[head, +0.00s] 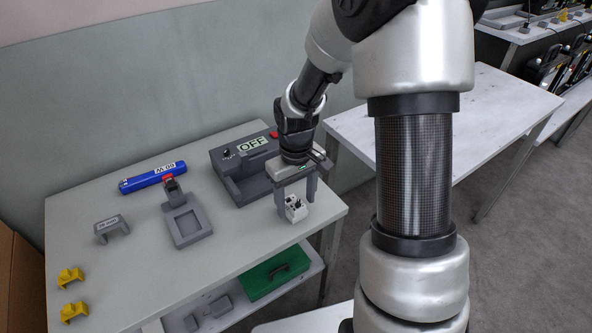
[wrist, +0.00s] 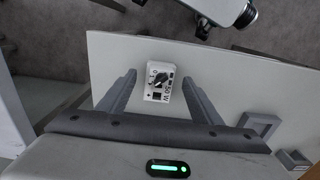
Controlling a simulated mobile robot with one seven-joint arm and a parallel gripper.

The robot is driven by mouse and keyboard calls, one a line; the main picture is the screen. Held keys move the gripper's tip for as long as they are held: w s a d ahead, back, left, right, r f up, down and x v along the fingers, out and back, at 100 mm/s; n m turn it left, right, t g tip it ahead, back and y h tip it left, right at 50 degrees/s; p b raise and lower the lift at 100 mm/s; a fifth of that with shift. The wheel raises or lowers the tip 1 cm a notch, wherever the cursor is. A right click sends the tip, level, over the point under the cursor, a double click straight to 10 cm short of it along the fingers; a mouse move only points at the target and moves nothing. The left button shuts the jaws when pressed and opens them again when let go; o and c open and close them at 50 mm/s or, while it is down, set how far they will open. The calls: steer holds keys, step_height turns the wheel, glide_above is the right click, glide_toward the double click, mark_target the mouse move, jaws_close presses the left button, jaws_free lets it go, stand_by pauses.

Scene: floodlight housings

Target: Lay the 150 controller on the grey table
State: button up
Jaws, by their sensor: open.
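The 150 controller (head: 296,209) is a small white block with a black knob and dark print. It lies on the grey table (head: 110,275) near its right front corner. In the wrist view the controller (wrist: 160,92) sits knob up, close to the table's edge. My gripper (head: 295,205) is open and points down over it, with one finger on each side. In the wrist view my gripper (wrist: 158,77) shows gaps between both fingers and the controller. Whether the controller rests fully flat is hard to tell.
Behind my gripper stands a dark grey box marked OFF (head: 240,160). Left are a grey fixture (head: 186,222), a blue cylinder (head: 143,181), a grey bracket (head: 111,228) and yellow clips (head: 72,276). A green case (head: 278,274) sits on the shelf below. The table's front middle is clear.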

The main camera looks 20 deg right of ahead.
step_height(320, 180, up, 16)
steer(key=p, duration=0.3)
steer(key=s+r+m+t, duration=0.2)
steer(key=s+r+t, duration=0.1)
steer(key=s+r, duration=0.4)
steer(key=s+r+m+t, duration=0.25)
steer(key=s+r, duration=0.25)
steer(key=s, duration=0.5)
step_height(320, 180, up, 13)
steer(key=p, duration=1.3)
steer(key=shift+a+n, duration=0.25)
steer(key=shift+n, duration=0.2)
